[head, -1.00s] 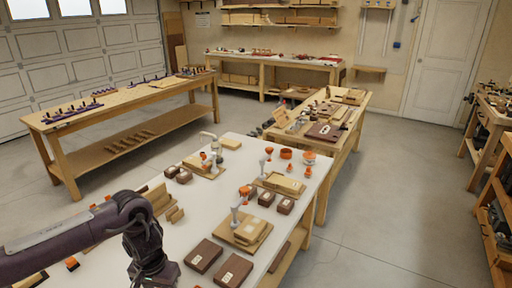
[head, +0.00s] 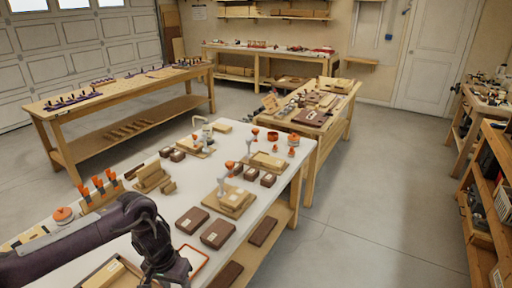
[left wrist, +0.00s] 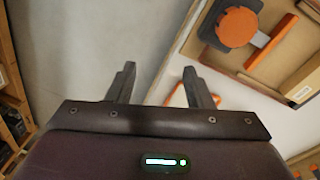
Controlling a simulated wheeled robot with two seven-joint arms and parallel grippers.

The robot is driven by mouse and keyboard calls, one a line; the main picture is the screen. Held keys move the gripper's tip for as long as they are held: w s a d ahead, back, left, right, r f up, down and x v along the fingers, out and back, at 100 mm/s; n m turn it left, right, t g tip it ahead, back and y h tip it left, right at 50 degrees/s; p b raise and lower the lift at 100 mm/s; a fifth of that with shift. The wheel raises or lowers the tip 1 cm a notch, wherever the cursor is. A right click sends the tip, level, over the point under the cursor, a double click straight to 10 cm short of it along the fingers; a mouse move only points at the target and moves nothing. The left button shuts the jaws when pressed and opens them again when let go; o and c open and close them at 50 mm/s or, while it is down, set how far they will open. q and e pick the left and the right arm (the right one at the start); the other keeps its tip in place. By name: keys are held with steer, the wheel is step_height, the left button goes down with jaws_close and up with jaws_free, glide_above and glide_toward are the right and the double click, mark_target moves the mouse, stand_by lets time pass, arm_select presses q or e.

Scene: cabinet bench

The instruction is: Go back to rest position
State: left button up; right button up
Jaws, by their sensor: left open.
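My left gripper (left wrist: 160,85) is open and empty in the left wrist view, its two dark fingers apart. It hangs over the front right edge of the white-topped bench, with grey floor behind one finger. In the head view my left arm reaches in from the lower left, and the wrist and gripper (head: 172,275) are at the bottom, with the fingertips partly cut off. An orange-rimmed tray (head: 203,257) lies beside it, partly hidden. My right gripper is not in view.
The white bench (head: 205,185) holds dark boxes (head: 217,234), wooden fixtures with clamps (head: 238,202), and orange-handled tools (head: 98,185). A wooden tray with an orange-knobbed tool (left wrist: 237,27) is near my gripper. Shelving stands at the right (head: 490,190). Floor between is clear.

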arm_select(q)
steer(key=w+d+f+m+t+h+b, duration=0.1)
steer(key=w+d+f+m+h, duration=0.2)
steer(key=d+f, duration=0.75)
step_height(320, 180, down, 14)
steer(key=s+n+t+h+b, duration=0.1)
steer(key=s+n+t+h, duration=0.1)
steer(key=s+t, duration=0.1)
steer(key=s+a+f+n+y, duration=0.1)
steer(key=s+a+f+y, duration=0.4)
steer(key=s+f, duration=1.2)
steer(key=s+a+f+g, duration=0.1)
steer(key=s+a+f, duration=0.2)
steer(key=s, duration=0.8)
steer(key=s+a+f+g+y+b, duration=0.1)
steer(key=s+a, duration=0.4)
steer(key=s, duration=0.6)
step_height(320, 180, down, 3)
steer(key=shift+s+r+g, duration=0.15)
steer(key=shift+s+g, duration=0.15)
steer(key=shift+g, duration=0.3)
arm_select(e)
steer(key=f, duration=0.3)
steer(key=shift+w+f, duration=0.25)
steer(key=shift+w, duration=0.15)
arm_select(q)
steer(key=shift+d, duration=0.1)
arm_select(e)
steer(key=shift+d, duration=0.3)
